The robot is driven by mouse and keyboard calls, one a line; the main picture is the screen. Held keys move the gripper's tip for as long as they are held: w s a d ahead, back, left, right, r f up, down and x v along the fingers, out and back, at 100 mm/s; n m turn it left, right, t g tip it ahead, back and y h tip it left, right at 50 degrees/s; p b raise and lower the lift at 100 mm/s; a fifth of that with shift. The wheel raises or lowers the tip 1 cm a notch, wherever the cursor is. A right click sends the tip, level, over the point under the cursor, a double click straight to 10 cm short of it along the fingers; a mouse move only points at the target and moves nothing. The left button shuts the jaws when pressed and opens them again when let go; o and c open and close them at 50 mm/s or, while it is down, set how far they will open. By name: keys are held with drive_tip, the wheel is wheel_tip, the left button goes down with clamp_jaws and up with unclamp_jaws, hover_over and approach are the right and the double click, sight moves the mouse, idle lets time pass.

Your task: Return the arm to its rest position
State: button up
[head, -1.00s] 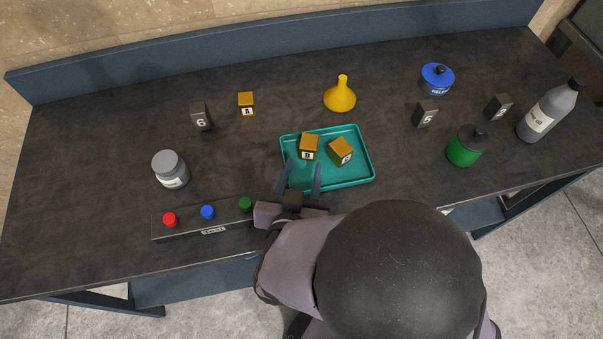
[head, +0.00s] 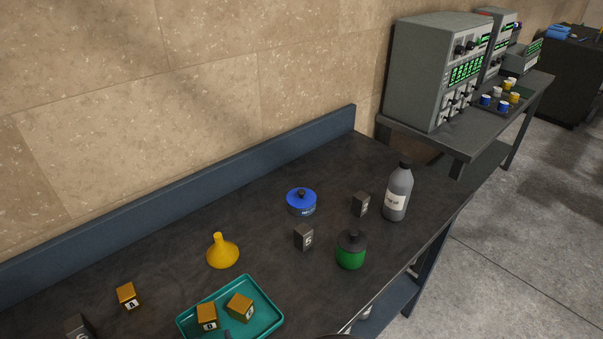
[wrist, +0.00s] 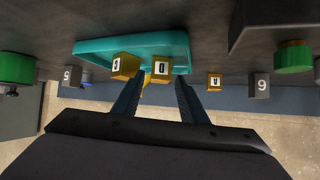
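My gripper (wrist: 160,88) shows in the wrist view with its two dark fingers apart and nothing between them. Beyond the fingers is the teal tray (head: 273,313), holding an orange cube marked D (head: 207,317) and a second orange lettered cube (head: 240,306). In the upside-down wrist view, the D cube (wrist: 157,67) and second cube (wrist: 125,66) show near the fingers, apart from them as far as I can tell. In the head view only a dark bit of finger shows at the bottom edge. The rest of my arm is mostly out of frame.
Cube A (head: 128,297) and a yellow funnel (head: 222,252) stand left of and behind the tray. A blue tin (head: 301,201), green-bottomed jar (head: 350,250), number blocks (head: 304,237) and grey bottle (head: 397,192) stand right. Instruments (head: 440,72) fill a side bench.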

drive_tip(key=w+d+g+p, duration=0.1)
drive_tip(key=w+g, duration=0.1)
drive_tip(key=w+d+g+p, duration=0.1)
drive_tip(key=w+d+g, duration=0.1)
drive_tip(key=shift+d+r+h+p, duration=0.1)
drive_tip(key=shift+d+h+p, duration=0.15)
drive_tip(key=shift+h+p, duration=0.1)
drive_tip(key=d+g, duration=0.1)
drive_tip(key=d, duration=0.2)
drive_tip(key=w+d+g, duration=0.1)
drive_tip(key=d, duration=0.2)
drive_tip(key=d+g, duration=0.1)
drive_tip(key=d, duration=0.1)
drive_tip(key=shift+w+d+r+h, duration=0.15)
drive_tip(key=shift+d+r+h, duration=0.2)
drive_tip(key=shift+d, duration=0.05)
drive_tip(key=s+d+f+m+g+h+b, duration=0.1)
drive_tip(key=d+m+b, duration=0.1)
drive_tip(key=d, duration=0.8)
drive_tip(key=s+d+f+m+g+h+b, duration=0.1)
drive_tip(key=s+d+m+g+h+b, duration=0.1)
drive_tip(key=d, duration=0.9)
drive_tip(key=shift+s+d+f+g+h, duration=0.25)
drive_tip(key=shift+d+f+g+h, duration=0.05)
drive_tip(key=shift+f, duration=0.1)
